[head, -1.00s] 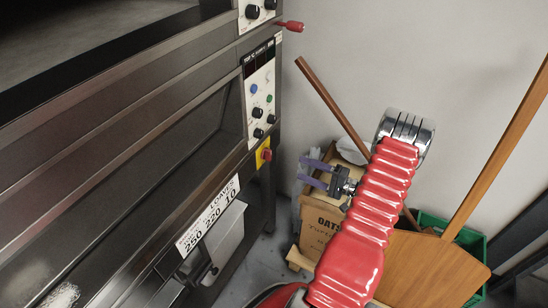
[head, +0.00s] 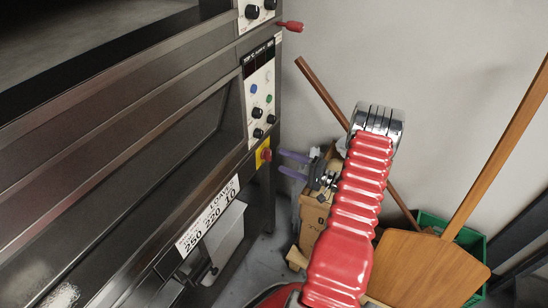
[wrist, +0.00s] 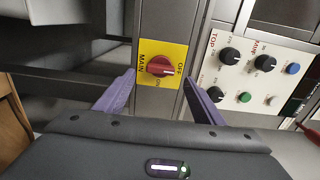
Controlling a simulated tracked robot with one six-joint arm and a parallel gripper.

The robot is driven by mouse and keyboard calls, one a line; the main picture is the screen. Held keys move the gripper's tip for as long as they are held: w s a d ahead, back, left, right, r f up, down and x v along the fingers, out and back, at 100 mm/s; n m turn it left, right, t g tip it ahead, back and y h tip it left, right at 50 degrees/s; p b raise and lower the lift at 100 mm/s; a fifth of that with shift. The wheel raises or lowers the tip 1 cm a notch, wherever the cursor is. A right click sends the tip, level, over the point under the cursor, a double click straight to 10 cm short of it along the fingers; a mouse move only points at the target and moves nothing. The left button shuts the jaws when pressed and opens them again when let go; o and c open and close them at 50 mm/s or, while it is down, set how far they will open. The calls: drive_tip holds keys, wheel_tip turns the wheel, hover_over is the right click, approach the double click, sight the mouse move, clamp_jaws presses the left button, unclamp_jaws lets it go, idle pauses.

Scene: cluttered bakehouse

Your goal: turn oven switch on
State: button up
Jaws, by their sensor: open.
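The oven switch is a red rotary knob (head: 266,155) on a yellow plate (head: 260,149), low on the oven's right-hand post. In the wrist view the red knob (wrist: 159,67) sits near the middle of the yellow plate (wrist: 176,52), which reads MAIN, ON and OFF. My gripper (head: 281,163) has two purple fingers and points left at the knob from close by. In the wrist view its open fingers (wrist: 158,88) stand either side of the plate, apart from the knob, with nothing between them.
A control panel (head: 261,92) with black, blue and green knobs is above the switch. A red handle (head: 290,26) sticks out higher up.

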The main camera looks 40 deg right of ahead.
sight(267, 155)
drive_tip(key=x, duration=0.6)
drive_tip(key=shift+c, duration=0.5)
drive_tip(key=shift+d, duration=0.1)
drive_tip(key=c, duration=0.9)
